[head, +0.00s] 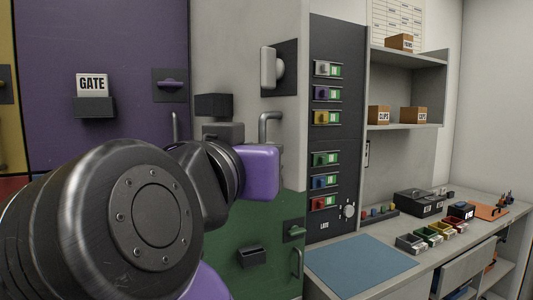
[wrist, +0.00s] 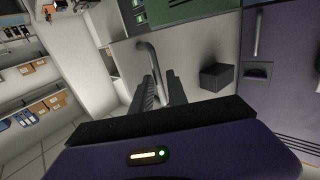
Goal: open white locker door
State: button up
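The white locker door (head: 238,40) is shut, above a green door (head: 270,215) and right of a purple door (head: 120,45). It has a grey bar handle (head: 268,126), a light turn latch (head: 269,68) on a dark plate, and a dark holder (head: 212,105). My gripper's purple body (head: 262,172) is in front of the door, just below the handle; its fingers are hidden there. In the wrist view my gripper (wrist: 160,86) is open, with the handle (wrist: 151,62) reaching between or just before its fingertips. I cannot tell whether they touch.
A dark panel (head: 337,235) with coloured switches stands right of the locker. Beyond it is a bench with a blue mat (head: 360,265), small bins (head: 440,233) and a shelf with boxes (head: 413,115). My arm fills the lower left.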

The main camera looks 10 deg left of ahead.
jog(key=s, duration=0.3)
jog(key=s+b, duration=0.1)
jog(key=s, duration=0.1)
jog(key=shift+s+a, duration=0.2)
jog(key=shift+a, duration=0.1)
